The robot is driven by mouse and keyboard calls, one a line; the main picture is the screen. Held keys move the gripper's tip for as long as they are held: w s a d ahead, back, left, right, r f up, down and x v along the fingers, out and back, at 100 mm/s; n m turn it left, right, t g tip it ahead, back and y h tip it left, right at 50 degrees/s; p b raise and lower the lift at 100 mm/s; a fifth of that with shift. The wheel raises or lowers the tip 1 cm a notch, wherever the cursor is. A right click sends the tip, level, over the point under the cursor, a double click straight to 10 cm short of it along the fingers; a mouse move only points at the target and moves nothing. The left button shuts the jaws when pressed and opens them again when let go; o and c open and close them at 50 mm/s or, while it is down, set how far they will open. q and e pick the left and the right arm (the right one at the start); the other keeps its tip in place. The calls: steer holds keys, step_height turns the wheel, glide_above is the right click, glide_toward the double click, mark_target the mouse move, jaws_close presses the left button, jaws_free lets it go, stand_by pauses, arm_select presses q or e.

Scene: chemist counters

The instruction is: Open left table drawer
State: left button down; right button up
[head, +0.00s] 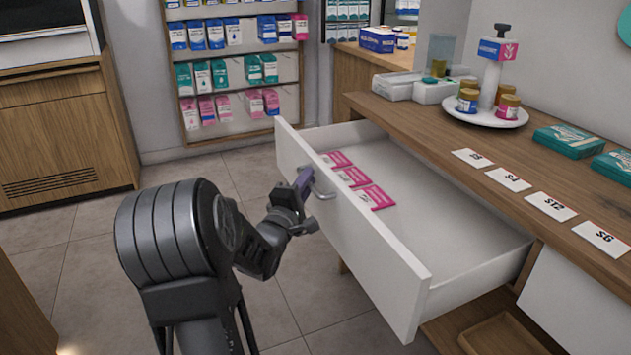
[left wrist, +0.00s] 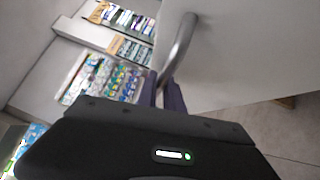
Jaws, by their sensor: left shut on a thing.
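The white table drawer (head: 355,235) stands pulled well out from the wooden table (head: 440,135) in the head view. Several pink and white packets (head: 352,178) lie inside it. My left gripper (head: 305,183) is at the front of the drawer, shut on its grey metal handle (head: 343,200). In the left wrist view the curved handle (left wrist: 180,45) runs down to the fingers of my left gripper (left wrist: 168,97), beside the white drawer front (left wrist: 240,55). My right gripper is not in view.
White number cards (head: 550,206), teal boxes (head: 568,141) and a round white tray (head: 515,122) with jars sit on the tabletop. A wooden tray (head: 500,335) lies below the drawer. Shelves of packets (head: 240,70) hang at the back. The tiled floor (head: 90,265) left of the drawer is clear.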

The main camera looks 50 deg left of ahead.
arm_select(q)
steer(key=shift+f, duration=0.1)
steer(key=c, duration=1.8)
jaws_free()
steer(key=shift+o, duration=0.2)
steer(key=v, duration=0.8)
steer(key=shift+w, duration=0.1)
